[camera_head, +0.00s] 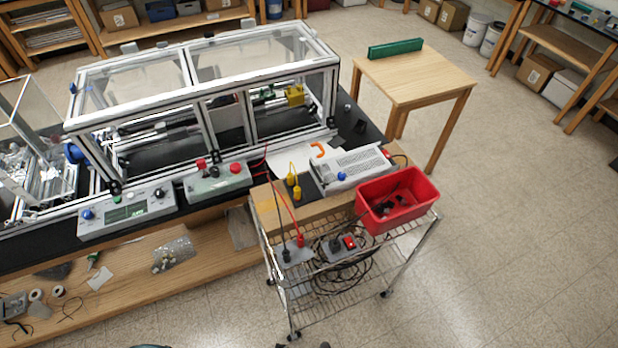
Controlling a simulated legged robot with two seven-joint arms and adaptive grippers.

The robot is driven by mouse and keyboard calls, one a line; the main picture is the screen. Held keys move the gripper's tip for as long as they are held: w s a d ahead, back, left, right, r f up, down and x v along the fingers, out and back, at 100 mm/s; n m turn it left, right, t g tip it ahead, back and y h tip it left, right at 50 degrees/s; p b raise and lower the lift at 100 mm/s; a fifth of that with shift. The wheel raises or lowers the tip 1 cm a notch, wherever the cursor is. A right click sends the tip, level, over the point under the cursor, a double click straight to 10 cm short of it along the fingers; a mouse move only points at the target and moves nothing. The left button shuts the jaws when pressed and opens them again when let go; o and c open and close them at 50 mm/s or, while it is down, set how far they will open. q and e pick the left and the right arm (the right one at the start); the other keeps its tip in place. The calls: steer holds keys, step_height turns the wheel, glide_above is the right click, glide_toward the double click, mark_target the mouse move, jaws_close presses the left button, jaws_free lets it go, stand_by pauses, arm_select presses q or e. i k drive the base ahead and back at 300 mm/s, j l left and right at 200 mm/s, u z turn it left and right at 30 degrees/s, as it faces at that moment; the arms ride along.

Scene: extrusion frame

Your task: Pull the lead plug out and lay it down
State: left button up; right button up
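Plugs on leads stand around the wire cart at the centre. Two yellow plugs (297,192) joined by a yellow lead stand upright on a dark plate beside the white power unit (350,168). A red plug (300,240) and a black plug (287,256) stand upright on a light grey block (296,254) on the cart, with thin leads rising from them. Another dark plug (335,246) sits on a grey block beside a red part. I cannot tell which one is the lead plug. Neither gripper can be made out; only small dark shapes show at the bottom edge.
A red bin (398,200) with dark items sits at the cart's right. Coiled black cable (343,275) lies on the wire shelf (320,300). The framed enclosure (200,100) stands behind left. A small wooden table (412,82) holds a green block. Floor at right is clear.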

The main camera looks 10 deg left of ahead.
mark_target(296, 191)
steer(key=j+z, duration=0.3)
steer(key=j, duration=0.15)
steer(key=k+j+z, duration=0.15)
steer(key=j+z, duration=0.2)
steer(key=k+j+z, duration=0.15)
steer(key=j+z, duration=0.15)
steer(key=j, duration=0.15)
steer(key=k+j+z, duration=0.15)
steer(key=j+z, duration=0.15)
steer(key=j, duration=0.1)
